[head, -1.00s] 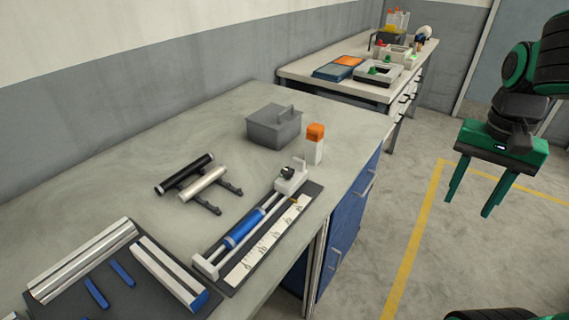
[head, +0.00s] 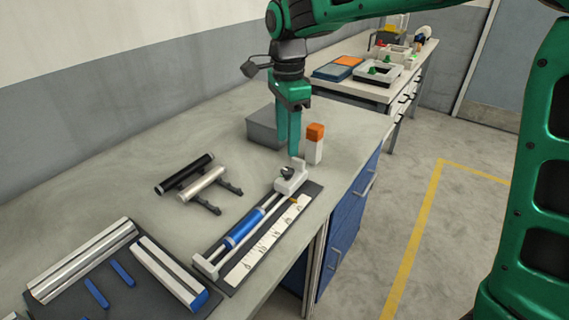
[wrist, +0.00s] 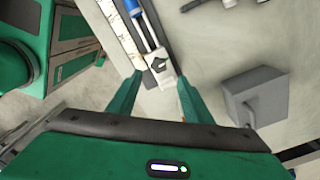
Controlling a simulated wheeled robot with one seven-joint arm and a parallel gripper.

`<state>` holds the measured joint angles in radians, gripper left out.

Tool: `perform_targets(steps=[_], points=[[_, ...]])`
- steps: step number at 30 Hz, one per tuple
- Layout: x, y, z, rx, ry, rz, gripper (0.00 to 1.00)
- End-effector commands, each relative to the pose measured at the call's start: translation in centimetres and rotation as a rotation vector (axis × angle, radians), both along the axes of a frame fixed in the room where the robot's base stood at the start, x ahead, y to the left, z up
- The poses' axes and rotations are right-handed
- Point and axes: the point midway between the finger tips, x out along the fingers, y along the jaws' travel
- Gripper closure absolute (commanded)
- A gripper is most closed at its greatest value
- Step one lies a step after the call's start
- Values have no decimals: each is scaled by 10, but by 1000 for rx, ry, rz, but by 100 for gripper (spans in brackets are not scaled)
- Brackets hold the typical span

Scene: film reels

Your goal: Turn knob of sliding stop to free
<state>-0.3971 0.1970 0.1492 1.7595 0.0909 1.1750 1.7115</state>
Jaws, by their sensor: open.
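The sliding stop (head: 293,180) is a white block at the far end of a rail fixture with a blue cylinder (head: 243,229) and a white ruled scale (head: 262,250). Its dark knob (head: 287,172) sits on top; the knob also shows in the wrist view (wrist: 158,67), a little beyond the fingertips and between their lines. My gripper (head: 288,152) is open and empty, pointing down above and slightly behind the stop. In the wrist view my gripper's fingers (wrist: 160,80) stand apart on either side of the stop. I cannot tell the knob's setting.
A grey lidded box (head: 262,128) stands just behind my gripper. Black and silver rollers (head: 195,180) lie to the left. The bench between is clear.

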Motion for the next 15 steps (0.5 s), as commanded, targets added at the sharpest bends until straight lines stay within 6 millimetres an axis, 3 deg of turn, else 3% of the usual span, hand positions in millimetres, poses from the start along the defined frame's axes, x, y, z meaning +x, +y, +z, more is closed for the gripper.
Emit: perform_targets(steps=[6, 15], points=[[-1, -1, -41, -2, 3, 0, 54], [0, 0, -77, -1, 1, 1, 54]])
